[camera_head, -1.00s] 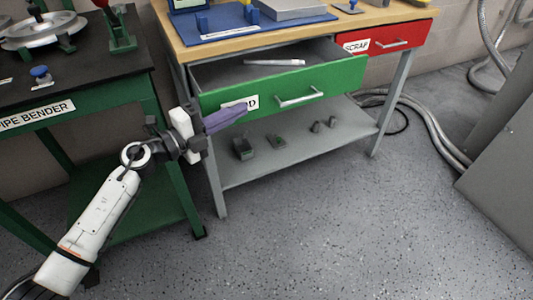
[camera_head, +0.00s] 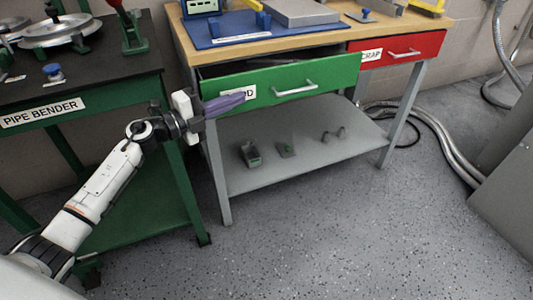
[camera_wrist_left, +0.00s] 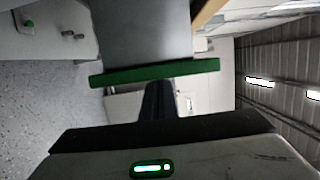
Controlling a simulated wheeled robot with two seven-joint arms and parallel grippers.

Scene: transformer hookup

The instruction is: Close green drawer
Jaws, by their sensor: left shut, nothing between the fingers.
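In the left wrist view the drawer front (camera_wrist_left: 112,77) shows as a green bar right ahead of the dark fingers (camera_wrist_left: 158,99). My right gripper is not in view.
A red drawer (camera_head: 398,48) labelled SCRAP is shut at the right. The lower shelf (camera_head: 310,153) holds several small parts. A green pipe bender table (camera_head: 90,106) stands at the left. Hoses lie on the floor at the right. The floor in front is clear.

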